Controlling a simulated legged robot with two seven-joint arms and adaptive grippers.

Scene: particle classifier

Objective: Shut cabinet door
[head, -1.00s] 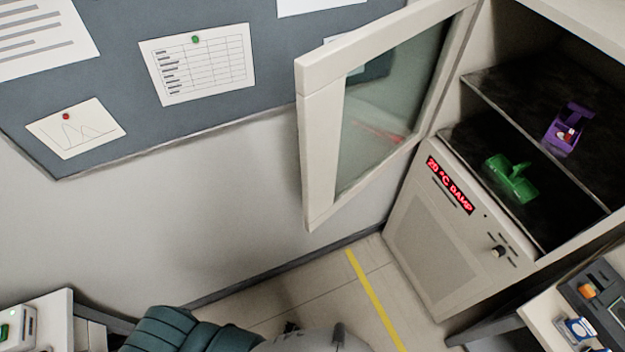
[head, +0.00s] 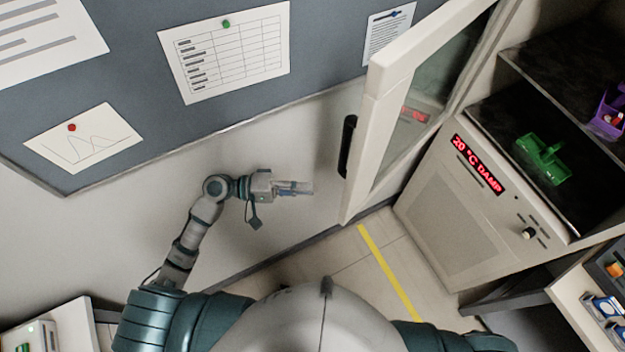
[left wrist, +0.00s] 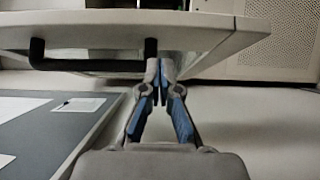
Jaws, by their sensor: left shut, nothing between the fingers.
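The cabinet door (head: 392,95) is a pale frame with a glass pane, and it stands wide open from the cabinet (head: 440,215). A black bar handle (head: 347,147) is on its outer face. My left gripper (head: 308,188) is shut and empty, a little left of the door's free edge and below the handle in the head view. In the left wrist view the shut fingertips (left wrist: 160,70) appear in front of the door (left wrist: 200,32), close to one end of the handle (left wrist: 95,65). I cannot tell whether they touch it. My right gripper is not in view.
The cabinet shelves hold a green holder (head: 543,158) and a purple holder (head: 608,113). A noticeboard (head: 130,60) with papers covers the wall behind my left arm. Benches stand at the lower left (head: 75,325) and lower right (head: 565,300). The floor below the door is clear.

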